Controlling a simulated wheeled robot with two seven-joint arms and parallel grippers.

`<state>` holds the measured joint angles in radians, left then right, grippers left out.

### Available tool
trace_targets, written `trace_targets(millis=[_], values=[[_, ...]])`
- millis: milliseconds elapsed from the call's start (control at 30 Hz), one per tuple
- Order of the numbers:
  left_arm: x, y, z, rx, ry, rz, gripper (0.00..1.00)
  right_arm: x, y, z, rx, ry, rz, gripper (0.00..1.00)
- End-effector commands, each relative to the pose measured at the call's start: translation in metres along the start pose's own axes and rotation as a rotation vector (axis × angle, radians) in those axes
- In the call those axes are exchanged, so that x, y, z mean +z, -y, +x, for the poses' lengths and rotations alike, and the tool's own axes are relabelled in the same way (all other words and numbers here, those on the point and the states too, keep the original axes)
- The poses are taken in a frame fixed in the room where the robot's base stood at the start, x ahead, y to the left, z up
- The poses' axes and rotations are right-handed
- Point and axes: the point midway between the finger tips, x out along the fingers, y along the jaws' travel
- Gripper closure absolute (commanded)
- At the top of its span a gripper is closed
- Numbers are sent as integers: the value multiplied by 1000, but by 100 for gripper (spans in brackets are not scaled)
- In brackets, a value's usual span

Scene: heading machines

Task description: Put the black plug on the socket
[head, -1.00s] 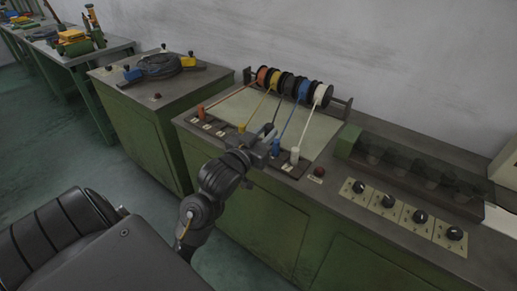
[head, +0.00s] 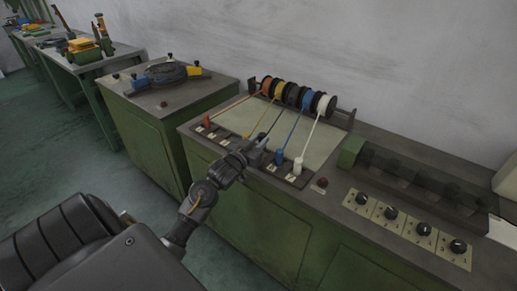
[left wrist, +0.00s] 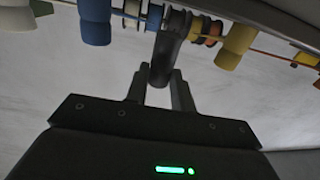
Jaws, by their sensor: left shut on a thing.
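My left gripper (head: 260,149) is over the front of the bench, between the yellow plug (head: 246,135) and the blue plug (head: 279,157). In the left wrist view, its two fingers (left wrist: 160,82) are shut on the black plug (left wrist: 163,62), whose cable runs up to a black spool. In the head view the gripper mostly covers the black plug. The socket strip (head: 270,168) runs along the bench front with small labels. The black plug's socket is hidden behind my gripper, so I cannot tell whether the plug touches it. My right gripper is not in view.
The orange plug (head: 206,120) and white plug (head: 297,165) stand along the strip, with cables stretched to the spool rack (head: 300,96). A red button (head: 320,184) and several black knobs (head: 424,229) lie to the right. Another green cabinet (head: 150,125) stands left.

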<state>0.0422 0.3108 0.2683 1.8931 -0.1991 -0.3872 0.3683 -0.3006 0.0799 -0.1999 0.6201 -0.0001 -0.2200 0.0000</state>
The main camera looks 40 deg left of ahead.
Motion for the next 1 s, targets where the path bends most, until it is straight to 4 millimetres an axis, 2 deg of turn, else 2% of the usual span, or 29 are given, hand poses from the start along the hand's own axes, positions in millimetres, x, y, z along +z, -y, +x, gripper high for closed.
trace_targets(millis=[167,400,800,833,1000], values=[[6,4,3,-1,1,0,100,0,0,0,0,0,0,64],[34,4,3,0,0,-1,100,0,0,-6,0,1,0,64],[41,4,3,0,0,0,100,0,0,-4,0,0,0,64],[40,4,3,0,1,0,73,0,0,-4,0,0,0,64],[40,4,3,0,0,0,54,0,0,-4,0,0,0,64]])
